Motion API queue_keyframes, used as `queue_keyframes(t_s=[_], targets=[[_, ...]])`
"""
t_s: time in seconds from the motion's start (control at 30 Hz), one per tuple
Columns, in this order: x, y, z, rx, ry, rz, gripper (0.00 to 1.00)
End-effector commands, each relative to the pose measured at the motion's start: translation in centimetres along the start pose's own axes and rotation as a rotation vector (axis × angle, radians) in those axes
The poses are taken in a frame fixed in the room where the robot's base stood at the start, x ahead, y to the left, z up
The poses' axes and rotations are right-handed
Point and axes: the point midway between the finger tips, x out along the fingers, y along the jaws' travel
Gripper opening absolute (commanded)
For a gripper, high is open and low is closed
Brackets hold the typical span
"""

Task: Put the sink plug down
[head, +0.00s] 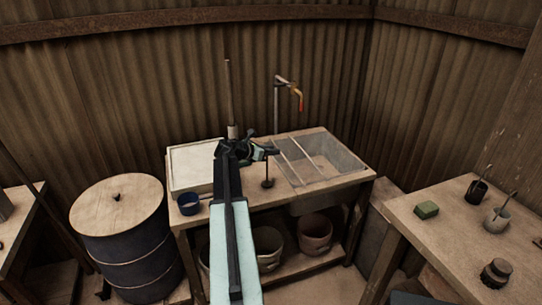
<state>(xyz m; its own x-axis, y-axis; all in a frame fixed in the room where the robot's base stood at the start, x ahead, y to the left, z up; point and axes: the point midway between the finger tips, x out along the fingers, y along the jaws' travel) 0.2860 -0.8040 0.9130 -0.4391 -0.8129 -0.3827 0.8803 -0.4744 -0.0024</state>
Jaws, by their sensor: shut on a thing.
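My gripper (268,152) is above the middle of the sink bench, just left of the sink basin (350,160). It is shut on the sink plug (268,183), a small dark disc with a thin upright stem that runs up to the jaws. The plug hangs upright below the jaws, over the wooden top left of the basin. I cannot tell whether its disc touches the wood. The top of the stem is hidden at the jaws.
Thin bars cross the basin, and a tap (289,84) stands behind it. A barrel (118,207) stands left; a side table (449,238) with small items stands right.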

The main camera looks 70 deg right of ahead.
Motion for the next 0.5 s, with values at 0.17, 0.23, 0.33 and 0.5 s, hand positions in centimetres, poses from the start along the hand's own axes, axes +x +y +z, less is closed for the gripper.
queue_keyframes(t_s=[0.17, 0.23, 0.33, 0.5], targets=[[0.02, 0.02, -0.11, 0.000, 0.000, 0.000, 0.00], [0.01, 0.02, -0.11, 0.000, 0.000, 0.000, 0.34], [-0.01, 0.03, -0.08, 0.000, 0.000, 0.001, 0.48], [-0.03, 0.05, -0.08, 0.000, 0.000, 0.001, 0.48]])
